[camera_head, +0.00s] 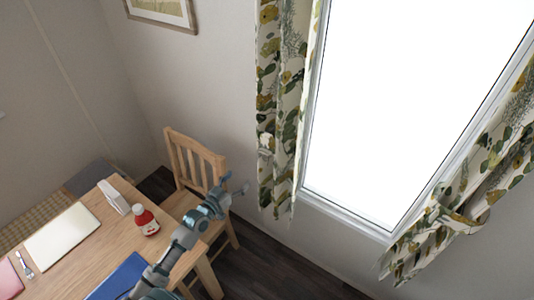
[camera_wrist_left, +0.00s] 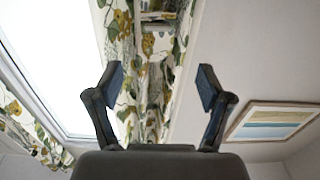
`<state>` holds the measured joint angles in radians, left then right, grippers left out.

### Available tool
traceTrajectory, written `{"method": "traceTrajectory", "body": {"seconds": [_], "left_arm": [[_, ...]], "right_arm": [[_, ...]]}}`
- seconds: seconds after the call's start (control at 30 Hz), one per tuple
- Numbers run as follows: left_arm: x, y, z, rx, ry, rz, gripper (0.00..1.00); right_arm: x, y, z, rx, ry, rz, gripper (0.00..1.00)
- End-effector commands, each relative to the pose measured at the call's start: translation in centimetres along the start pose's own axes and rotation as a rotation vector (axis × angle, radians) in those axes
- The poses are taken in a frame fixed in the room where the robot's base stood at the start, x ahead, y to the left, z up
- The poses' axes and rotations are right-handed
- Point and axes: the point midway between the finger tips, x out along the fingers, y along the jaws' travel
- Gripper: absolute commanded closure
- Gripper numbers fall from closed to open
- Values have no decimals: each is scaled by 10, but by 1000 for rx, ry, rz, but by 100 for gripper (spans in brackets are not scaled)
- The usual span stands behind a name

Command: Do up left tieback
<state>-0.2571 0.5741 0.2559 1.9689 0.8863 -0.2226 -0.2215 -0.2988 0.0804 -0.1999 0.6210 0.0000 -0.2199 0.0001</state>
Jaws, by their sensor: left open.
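The left curtain (camera_head: 279,105), pale with green and yellow leaves, hangs at the window's left side. A small pale fold or band (camera_head: 266,143) shows at its left edge; I cannot tell whether this is the tieback or how it is fastened. My left gripper (camera_head: 237,184) is to the left of the curtain's lower part, apart from it in the picture. In the left wrist view my left gripper (camera_wrist_left: 160,84) is open and empty, with patterned curtain (camera_wrist_left: 150,45) showing between and beyond its fingers. A pale crosswise band (camera_wrist_left: 158,17) shows there near the top. My right gripper is out of view.
The right curtain (camera_head: 466,205) is drawn in at the window's right side. A wooden chair (camera_head: 195,160) stands below my left arm. A table (camera_head: 95,222) holds a red bottle (camera_head: 146,222), a pale board and a blue item. A framed picture (camera_wrist_left: 272,121) hangs on the wall.

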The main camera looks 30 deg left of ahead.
Motion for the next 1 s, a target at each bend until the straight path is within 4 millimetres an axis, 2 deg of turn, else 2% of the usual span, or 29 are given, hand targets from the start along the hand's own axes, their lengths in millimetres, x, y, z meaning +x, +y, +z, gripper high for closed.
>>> {"method": "traceTrajectory", "body": {"seconds": [0.13,0.23,0.7,0.8,1.0], "left_arm": [[11,1,-9,-2,16,7,21],[28,1,-10,-3,18,7,21],[137,2,-9,-3,14,6,21],[153,2,-9,-2,14,6,21],[170,2,-8,-1,12,6,21]], "right_arm": [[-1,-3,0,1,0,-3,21],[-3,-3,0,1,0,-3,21],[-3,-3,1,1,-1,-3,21],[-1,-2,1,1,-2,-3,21],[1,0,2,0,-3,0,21]]}}
